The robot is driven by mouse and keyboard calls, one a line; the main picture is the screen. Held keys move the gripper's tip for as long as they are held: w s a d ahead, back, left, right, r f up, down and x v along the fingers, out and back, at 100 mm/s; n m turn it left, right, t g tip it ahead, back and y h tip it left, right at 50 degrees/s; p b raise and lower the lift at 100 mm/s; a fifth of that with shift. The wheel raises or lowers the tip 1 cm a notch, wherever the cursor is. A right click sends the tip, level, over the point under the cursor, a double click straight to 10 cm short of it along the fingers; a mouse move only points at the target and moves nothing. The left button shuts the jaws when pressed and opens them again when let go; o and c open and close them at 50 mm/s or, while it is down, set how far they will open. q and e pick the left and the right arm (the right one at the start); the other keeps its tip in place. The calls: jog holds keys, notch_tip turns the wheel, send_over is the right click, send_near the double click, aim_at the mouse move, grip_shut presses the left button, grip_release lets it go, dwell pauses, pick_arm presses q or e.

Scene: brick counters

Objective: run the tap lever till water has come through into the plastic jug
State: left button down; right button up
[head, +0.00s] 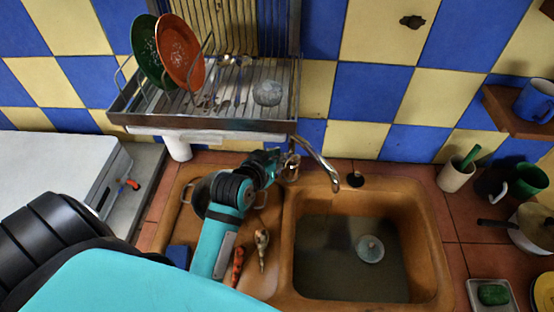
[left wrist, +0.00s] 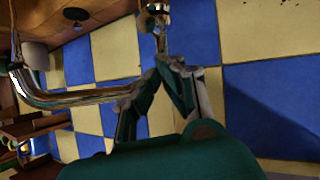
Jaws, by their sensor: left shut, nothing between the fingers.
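The metal tap (head: 318,160) stands at the back of the sink, with its curved spout over the right basin (head: 432,240). No stream shows under the spout. My left gripper (head: 284,163) is at the tap's body, its fingers small and partly hidden. In the left wrist view my left gripper (left wrist: 168,62) is shut and empty, its tips just below the tap's upright metal part (left wrist: 155,22); I cannot tell if they touch. The spout (left wrist: 75,98) runs off to the left. A pale, round, see-through thing (head: 370,248) is in the basin, perhaps the plastic jug. My right gripper is out of view.
A metal dish rack (head: 225,125) with a green plate (head: 145,48) and an orange plate (head: 180,50) hangs above the tap. A beige cup (head: 456,175) and a pot (head: 530,235) stand at the right.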

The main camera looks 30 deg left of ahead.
pick_arm(q)
jog(key=shift+s+d+f, duration=0.15)
jog(key=shift+s+f, duration=0.15)
jog(key=shift+f, duration=0.5)
jog(key=f+t+b, duration=0.1)
jog(key=b, duration=0.2)
jog(key=s+f+t+b, duration=0.1)
jog(key=b, duration=0.2)
jog(key=shift+f, duration=0.1)
jog(key=shift+s+d+f+t, duration=0.1)
jog(key=shift+s+f+t, duration=0.2)
jog(key=shift+s, duration=0.15)
jog(key=shift+r, duration=0.1)
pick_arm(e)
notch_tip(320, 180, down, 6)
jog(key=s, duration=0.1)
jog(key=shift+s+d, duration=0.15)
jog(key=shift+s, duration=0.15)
pick_arm(q)
jog(key=shift+w, duration=0.1)
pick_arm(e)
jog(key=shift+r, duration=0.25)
